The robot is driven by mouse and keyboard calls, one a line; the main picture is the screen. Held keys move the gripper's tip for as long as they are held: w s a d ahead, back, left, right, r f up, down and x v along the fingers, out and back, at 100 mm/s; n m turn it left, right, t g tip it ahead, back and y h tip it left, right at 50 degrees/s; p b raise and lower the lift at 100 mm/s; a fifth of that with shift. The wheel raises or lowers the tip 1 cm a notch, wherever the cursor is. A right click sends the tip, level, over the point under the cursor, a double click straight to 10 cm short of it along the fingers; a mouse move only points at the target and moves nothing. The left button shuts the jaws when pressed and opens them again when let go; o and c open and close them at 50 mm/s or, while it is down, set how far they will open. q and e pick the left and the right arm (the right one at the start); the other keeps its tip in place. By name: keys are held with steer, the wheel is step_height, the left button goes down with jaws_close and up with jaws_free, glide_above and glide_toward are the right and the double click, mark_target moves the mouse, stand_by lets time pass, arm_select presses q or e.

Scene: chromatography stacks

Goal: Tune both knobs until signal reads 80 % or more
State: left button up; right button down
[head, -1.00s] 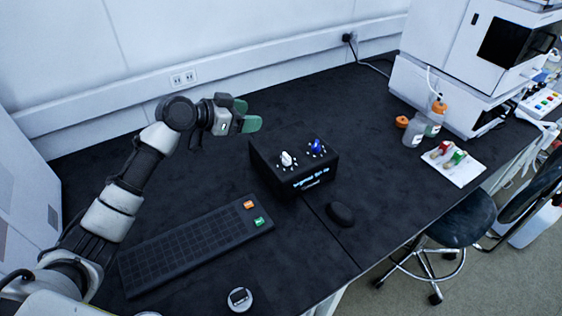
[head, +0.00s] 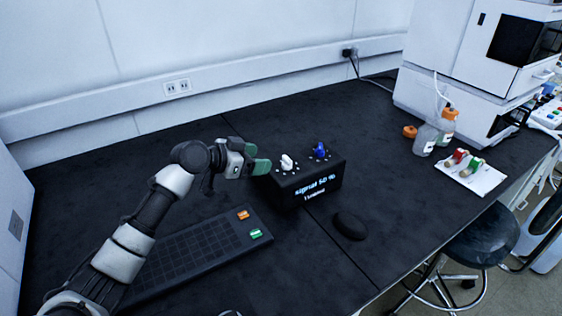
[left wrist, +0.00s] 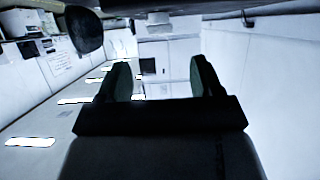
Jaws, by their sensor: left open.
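A black control box (head: 277,191) stands on the dark bench, with a white knob (head: 287,162) on the left of its top and a blue knob (head: 321,150) on the right. Its lit front display (head: 315,187) seems to read signal 50 %; the smaller line below is too small to read. My left gripper (head: 257,158) has green fingertips and is open just left of the white knob, seemingly not touching it. In the left wrist view its two fingers (left wrist: 162,78) are apart with nothing between them. My right gripper is not in view.
Bottles (head: 426,138) and a white tray (head: 480,182) with coloured items stand far right. The bench behind the box is clear.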

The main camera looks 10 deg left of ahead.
mark_target(285, 159)
arm_select(q)
steer(key=x, duration=0.8)
steer(key=shift+c, duration=0.2)
